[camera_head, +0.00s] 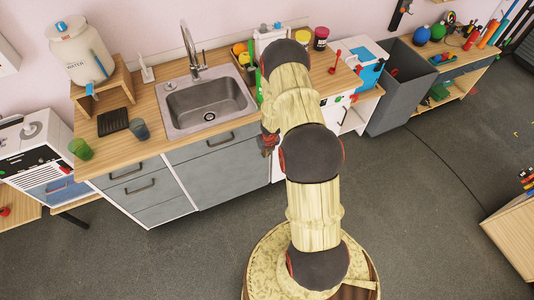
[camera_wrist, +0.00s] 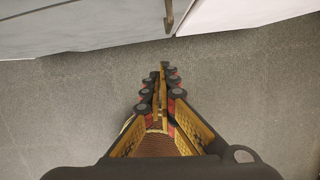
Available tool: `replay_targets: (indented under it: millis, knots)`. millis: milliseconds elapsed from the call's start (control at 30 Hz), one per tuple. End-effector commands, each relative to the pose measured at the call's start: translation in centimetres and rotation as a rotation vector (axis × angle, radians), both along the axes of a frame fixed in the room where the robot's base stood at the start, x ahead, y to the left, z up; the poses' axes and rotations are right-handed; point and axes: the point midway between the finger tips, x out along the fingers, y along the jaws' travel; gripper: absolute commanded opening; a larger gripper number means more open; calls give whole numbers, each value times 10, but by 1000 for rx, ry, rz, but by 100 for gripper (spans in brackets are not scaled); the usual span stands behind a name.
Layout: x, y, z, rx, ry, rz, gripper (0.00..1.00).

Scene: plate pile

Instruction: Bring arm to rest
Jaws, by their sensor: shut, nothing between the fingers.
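My arm stands upright in the middle of the head view, its wooden-looking links rising from my round base. My gripper (camera_head: 267,142) is partly hidden behind the arm's left side in the head view, in front of the counter's drawers. In the wrist view my gripper (camera_wrist: 160,72) points down toward the grey floor, with its fingertips together and nothing between them.
A counter (camera_head: 180,138) with a sink (camera_head: 207,103) stands just beyond my arm; its front edge shows in the wrist view. Two cups (camera_head: 80,148) and a black rack (camera_head: 113,121) sit at its left. A grey bin (camera_head: 402,90) stands right. The floor (camera_head: 420,200) at right is open.

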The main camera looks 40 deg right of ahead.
Motion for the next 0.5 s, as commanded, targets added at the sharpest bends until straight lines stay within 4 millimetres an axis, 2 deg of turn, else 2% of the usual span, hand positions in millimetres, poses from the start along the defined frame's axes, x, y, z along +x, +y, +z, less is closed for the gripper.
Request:
replay_targets:
  millis: [33,200,367,500]
  knots:
    - [-3,0,12,1,1,-1,0]
    - [-10,3,40,1,1,-1,0]
    - [-14,4,57,1,1,-1,0]
    - [-16,4,62,1,2,-1,0]
